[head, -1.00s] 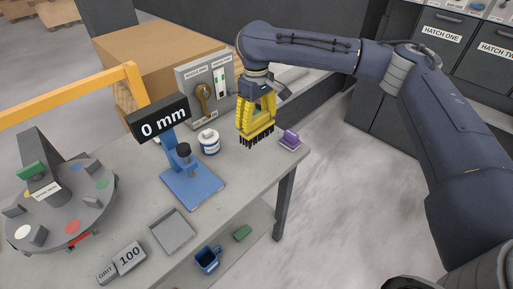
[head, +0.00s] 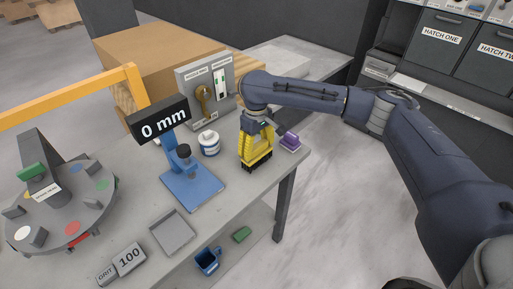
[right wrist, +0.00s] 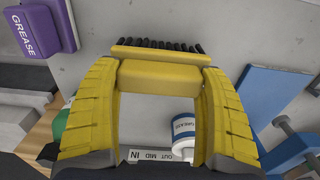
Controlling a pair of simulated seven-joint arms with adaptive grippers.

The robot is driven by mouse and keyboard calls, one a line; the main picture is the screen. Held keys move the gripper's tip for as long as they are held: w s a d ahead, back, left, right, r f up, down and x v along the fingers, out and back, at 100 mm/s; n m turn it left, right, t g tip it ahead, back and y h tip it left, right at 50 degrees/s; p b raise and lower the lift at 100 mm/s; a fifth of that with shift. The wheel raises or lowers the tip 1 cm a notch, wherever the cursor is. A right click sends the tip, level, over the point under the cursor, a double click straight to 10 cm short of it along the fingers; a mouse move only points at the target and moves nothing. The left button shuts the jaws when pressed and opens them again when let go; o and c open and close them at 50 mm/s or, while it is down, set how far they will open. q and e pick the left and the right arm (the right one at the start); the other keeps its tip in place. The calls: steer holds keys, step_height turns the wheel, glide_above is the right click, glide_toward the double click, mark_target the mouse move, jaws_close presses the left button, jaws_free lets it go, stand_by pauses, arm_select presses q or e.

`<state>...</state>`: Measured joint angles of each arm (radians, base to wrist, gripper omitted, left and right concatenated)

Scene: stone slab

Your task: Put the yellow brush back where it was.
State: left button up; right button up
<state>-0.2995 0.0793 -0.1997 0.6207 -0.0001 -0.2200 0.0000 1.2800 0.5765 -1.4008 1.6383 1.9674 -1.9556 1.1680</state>
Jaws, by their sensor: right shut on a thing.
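The yellow brush (right wrist: 160,75) has a yellow block and a row of black bristles. My right gripper (head: 257,156) is shut on it, with its ribbed yellow fingers on either side of the block. In the head view the brush (head: 258,165) is upright, bristles down, at or just above the tabletop near its right end. I cannot tell whether the bristles touch the table. My left gripper is not in view.
A purple grease block (head: 289,142) lies close to the right of the brush. A white-and-blue grease tub (head: 209,144) and a blue gauge stand (head: 193,187) are to the left. A lever panel (head: 204,92) stands behind. Bare grey table (head: 226,181) lies in front.

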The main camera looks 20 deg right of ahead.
steer(key=shift+f, duration=0.2)
steer(key=shift+f, duration=0.1)
steer(key=o, duration=1.3)
step_height(320, 180, up, 12)
steer(key=shift+r, duration=0.1)
